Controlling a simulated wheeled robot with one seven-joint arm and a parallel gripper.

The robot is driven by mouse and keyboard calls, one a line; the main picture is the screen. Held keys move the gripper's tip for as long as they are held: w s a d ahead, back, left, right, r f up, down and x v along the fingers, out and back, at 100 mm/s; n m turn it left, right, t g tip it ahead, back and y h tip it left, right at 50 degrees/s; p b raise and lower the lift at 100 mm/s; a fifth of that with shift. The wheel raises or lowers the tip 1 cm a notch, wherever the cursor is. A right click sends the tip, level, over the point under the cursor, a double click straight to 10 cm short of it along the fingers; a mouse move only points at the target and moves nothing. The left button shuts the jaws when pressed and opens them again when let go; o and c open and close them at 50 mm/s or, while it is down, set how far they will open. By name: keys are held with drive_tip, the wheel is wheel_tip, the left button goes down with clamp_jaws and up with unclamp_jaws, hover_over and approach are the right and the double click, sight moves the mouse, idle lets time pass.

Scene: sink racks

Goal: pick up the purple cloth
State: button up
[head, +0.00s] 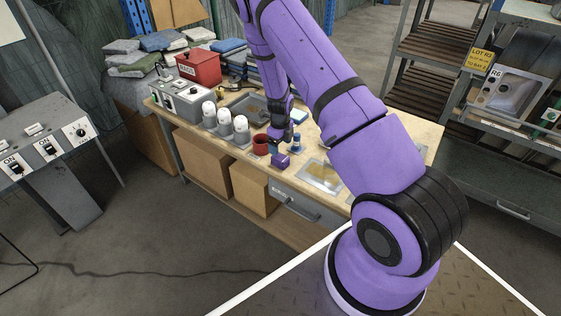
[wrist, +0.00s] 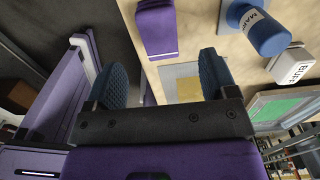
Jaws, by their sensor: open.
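The purple cloth (head: 281,160) looks like a small folded block near the front edge of the workbench. In the wrist view the cloth (wrist: 156,28) lies at the top, beyond my fingertips, with pale stripes along its lower edge. My gripper (head: 280,136) is just above and behind the cloth in the head view. In the wrist view my gripper (wrist: 161,76) is open, its two dark ribbed fingers spread apart and empty.
A red cup (head: 260,145) and a blue labelled bottle (head: 296,145) stand close by the cloth. The bottle (wrist: 257,28) and a white block (wrist: 291,66) also show in the wrist view. White-capped containers (head: 225,123) stand left on the workbench (head: 418,143). A shallow tray (head: 322,176) lies right.

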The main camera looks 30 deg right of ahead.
sight(280, 157)
wheel_tip(280, 157, down, 8)
drive_tip(key=shift+s+r, duration=0.1)
drive_tip(key=shift+r, duration=0.05)
drive_tip(key=c, duration=1)
